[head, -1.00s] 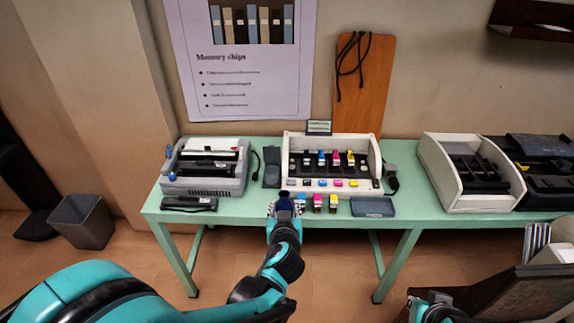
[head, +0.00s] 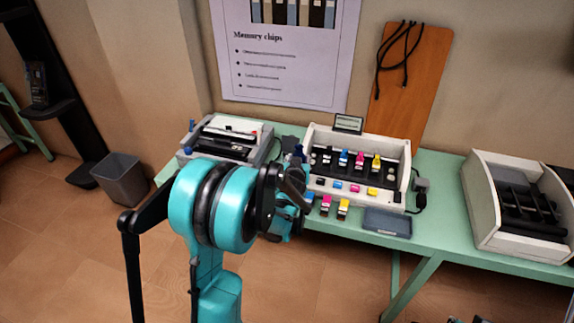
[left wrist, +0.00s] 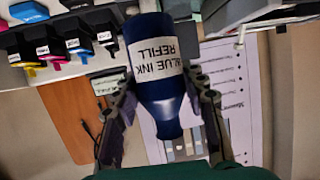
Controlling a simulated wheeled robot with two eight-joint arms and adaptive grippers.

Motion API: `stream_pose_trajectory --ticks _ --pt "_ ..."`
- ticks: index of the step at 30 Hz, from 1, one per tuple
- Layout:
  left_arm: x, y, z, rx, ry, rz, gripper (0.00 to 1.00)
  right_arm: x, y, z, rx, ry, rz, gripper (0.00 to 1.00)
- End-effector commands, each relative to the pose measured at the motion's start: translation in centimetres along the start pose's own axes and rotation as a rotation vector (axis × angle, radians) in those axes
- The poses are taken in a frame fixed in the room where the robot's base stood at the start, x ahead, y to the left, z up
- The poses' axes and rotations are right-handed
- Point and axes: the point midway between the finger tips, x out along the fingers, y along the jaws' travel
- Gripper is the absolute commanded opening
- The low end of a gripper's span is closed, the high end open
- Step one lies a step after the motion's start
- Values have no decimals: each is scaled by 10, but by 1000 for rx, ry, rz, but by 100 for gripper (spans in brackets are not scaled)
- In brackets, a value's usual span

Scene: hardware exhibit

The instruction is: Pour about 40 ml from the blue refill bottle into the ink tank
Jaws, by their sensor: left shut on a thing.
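My left gripper (left wrist: 160,90) is shut on the blue refill bottle (left wrist: 155,70), its fingers on either side of the body. The bottle is dark blue with a white "BLUE INK REFILL" label. The wrist picture is upside down, so the bottle looks roughly upright, neck up. In the head view the bottle's dark top (head: 298,152) shows at the left end of the white printer (head: 400,195). My arm hides the rest. Several ink tanks stand in the printer, including a blue one (head: 343,158); I cannot tell how full it is. My right gripper is out of view.
Small cartridges (head: 326,204) stand at the green table's front edge, beside a dark grey tray (head: 388,222). A grey printer (head: 222,138) stands left and another white unit (head: 480,205) right. A wooden board (head: 413,80) leans on the wall behind. Bare table lies right of the tray.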

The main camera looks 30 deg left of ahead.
Motion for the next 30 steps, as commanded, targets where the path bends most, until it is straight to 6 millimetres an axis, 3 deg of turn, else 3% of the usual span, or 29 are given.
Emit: stream_pose_trajectory --ticks 1,6,12,18,30 --pt "15 -17 1 -7 0 -15 10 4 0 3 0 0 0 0" --pt "51 -66 -1 -20 1 -45 10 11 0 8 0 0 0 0" --pt "76 -110 -3 -31 0 -73 10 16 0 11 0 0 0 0" --pt "85 -128 -4 -35 0 -85 10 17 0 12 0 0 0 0" --pt "85 -128 -3 -25 -3 -88 10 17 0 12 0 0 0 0"
